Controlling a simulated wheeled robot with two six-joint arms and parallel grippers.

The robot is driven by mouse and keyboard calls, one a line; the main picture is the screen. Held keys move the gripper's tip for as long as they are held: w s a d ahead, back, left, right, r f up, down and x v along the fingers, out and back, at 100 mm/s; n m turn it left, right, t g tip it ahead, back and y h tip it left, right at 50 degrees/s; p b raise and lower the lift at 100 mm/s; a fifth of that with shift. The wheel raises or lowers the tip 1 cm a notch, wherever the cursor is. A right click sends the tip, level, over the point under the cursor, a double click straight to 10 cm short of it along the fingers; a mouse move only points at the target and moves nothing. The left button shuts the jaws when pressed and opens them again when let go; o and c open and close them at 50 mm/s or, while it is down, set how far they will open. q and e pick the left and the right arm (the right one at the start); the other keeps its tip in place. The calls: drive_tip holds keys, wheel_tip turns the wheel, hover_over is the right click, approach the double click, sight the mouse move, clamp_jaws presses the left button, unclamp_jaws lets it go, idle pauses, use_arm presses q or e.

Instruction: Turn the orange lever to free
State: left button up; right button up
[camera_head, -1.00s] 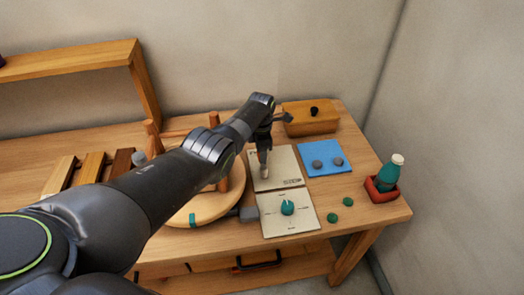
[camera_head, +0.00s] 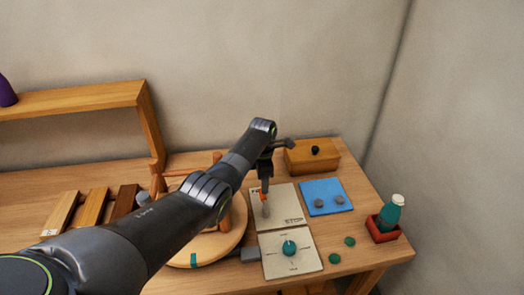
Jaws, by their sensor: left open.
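The orange lever (camera_head: 264,197) shows as a small orange patch with a pale grey end on the upper cream panel (camera_head: 286,203). The panel carries the word STOP at its lower right; lettering at its upper left is mostly covered by my arm. My left gripper (camera_head: 265,180) hangs pointing down right above the lever, at the panel's left side. Its jaws are open, but the fingers are small and dark, and I cannot tell whether they touch the lever. My right gripper is not in view.
Below is a cream panel with a teal knob (camera_head: 289,248). A blue mat (camera_head: 325,196) with grey discs, a wooden box (camera_head: 312,157), green discs (camera_head: 334,258) and a teal bottle (camera_head: 390,214) in a red tray stand right. A round wooden piece (camera_head: 213,245) lies left, under my arm.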

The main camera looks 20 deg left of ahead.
use_arm(q)
wheel_tip(320, 180, up, 12)
drive_tip(key=b, duration=0.1)
drive_tip(key=shift+f+b, duration=0.2)
drive_tip(key=shift+b, duration=0.15)
drive_tip(key=shift+f, duration=0.1)
